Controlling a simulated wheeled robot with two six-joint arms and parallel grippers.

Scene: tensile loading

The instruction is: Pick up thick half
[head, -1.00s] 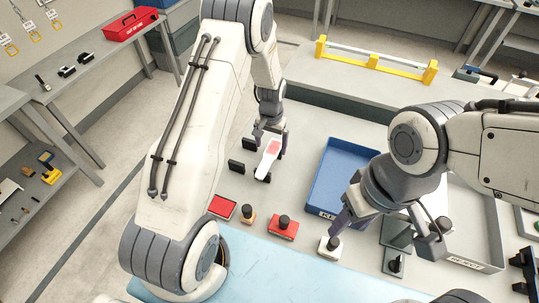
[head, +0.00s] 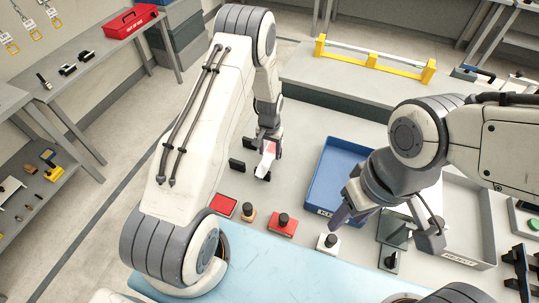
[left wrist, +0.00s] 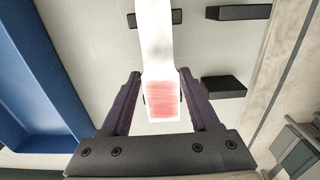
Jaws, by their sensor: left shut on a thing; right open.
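The thick half is a white piece with a pale red end (head: 265,163). In the head view it is slanted beside small black blocks, partly hidden by my left gripper (head: 269,145). It also shows in the left wrist view (left wrist: 160,45), where its red end lies between the two purple fingers of my left gripper (left wrist: 162,100). The left gripper is shut on it. I cannot tell whether the piece is clear of the surface below. My right gripper (head: 386,225) is open and empty, over the area right of the white-based black-knobbed stamp (head: 329,245).
A blue bin (head: 318,195) stands right of the left gripper. Black blocks (head: 237,166) stand beside the piece. A red pad (head: 223,206), a wooden stamp (head: 248,211) and a red stamp (head: 282,226) are in front. A grey tray (head: 470,225) is at right.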

